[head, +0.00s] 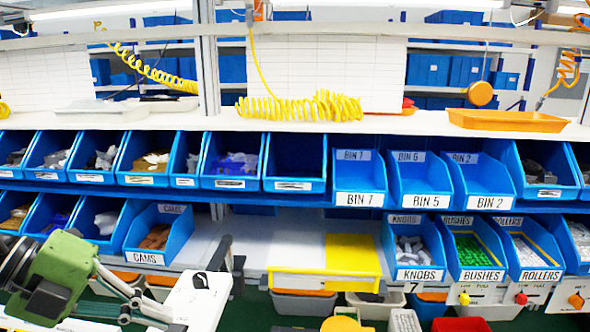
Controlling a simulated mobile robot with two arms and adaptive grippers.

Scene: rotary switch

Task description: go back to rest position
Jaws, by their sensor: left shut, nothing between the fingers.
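My left arm enters from the lower left. My left gripper (158,308) has a green body and grey finger links slanting down to the right. It is shut with nothing held, in front of the bench's left part. A white panel (197,302) with a black knob (200,280) is just right of the finger links; I cannot tell whether they touch it. My right gripper does not show.
A workbench (277,239) with a yellow mat (351,255) lies ahead. Blue bins hang above it, and a cams bin (160,237) stands close to my left arm. Panels with yellow, red (521,299) and orange knobs hang at lower right. Containers fill the space below.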

